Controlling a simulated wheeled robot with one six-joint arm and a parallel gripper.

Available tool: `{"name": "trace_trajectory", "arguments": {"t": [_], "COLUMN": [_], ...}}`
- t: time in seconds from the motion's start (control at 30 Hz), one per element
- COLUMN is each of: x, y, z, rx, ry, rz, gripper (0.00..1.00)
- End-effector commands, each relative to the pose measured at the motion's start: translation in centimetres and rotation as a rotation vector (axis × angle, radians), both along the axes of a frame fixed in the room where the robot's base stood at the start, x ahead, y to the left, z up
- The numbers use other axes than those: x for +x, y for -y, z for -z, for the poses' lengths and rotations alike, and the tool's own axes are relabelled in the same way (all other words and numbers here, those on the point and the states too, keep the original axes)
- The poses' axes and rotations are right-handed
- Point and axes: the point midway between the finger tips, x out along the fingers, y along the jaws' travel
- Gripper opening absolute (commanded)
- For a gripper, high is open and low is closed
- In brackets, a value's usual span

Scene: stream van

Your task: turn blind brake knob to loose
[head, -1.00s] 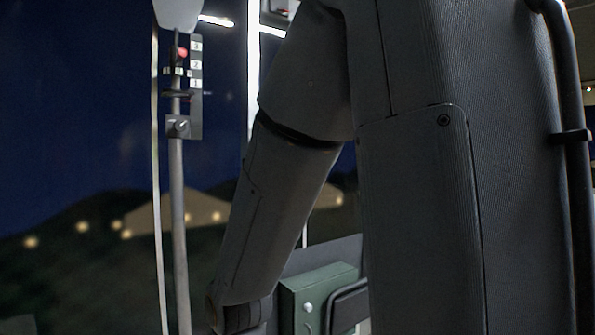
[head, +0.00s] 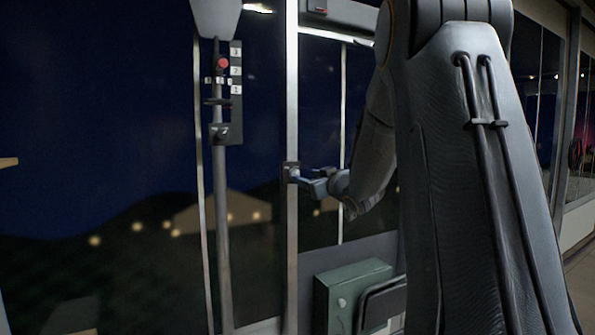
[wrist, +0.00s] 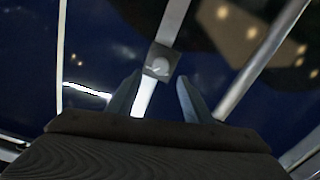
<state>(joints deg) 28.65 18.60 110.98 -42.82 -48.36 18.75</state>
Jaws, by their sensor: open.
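The likely blind brake knob (wrist: 158,66) is a pale round knob on a dark square plate (wrist: 150,73), fixed to a light post. In the wrist view it lies just beyond and between my fingertips. My gripper (wrist: 158,88) is open with nothing between its fingers. In the head view the plate (head: 290,168) shows as a small dark block on the window post, and my gripper (head: 303,178) is right beside it. I cannot tell whether the fingers touch the knob. The knob's pointer setting is too small to read.
To the left, a pole (head: 222,240) carries a panel (head: 235,95) with numbers 3, 2, 1, a red button (head: 223,63) and a dark knob (head: 220,133). A green box (head: 335,295) stands low beneath my arm. Dark windows lie behind.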

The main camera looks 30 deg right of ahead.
Motion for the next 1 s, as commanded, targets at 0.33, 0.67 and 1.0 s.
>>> {"name": "trace_trajectory", "arguments": {"t": [0.33,0.67,1.0], "x": [4.8,7.4,7.5], "y": [-0.3,-0.4,-0.4], "z": [-0.1,0.0,0.0], "rx": [0.0,0.0,0.0], "ry": [0.001,0.002,0.001], "rz": [-0.003,-0.002,-0.001], "gripper": [0.46,0.46,0.31]}}
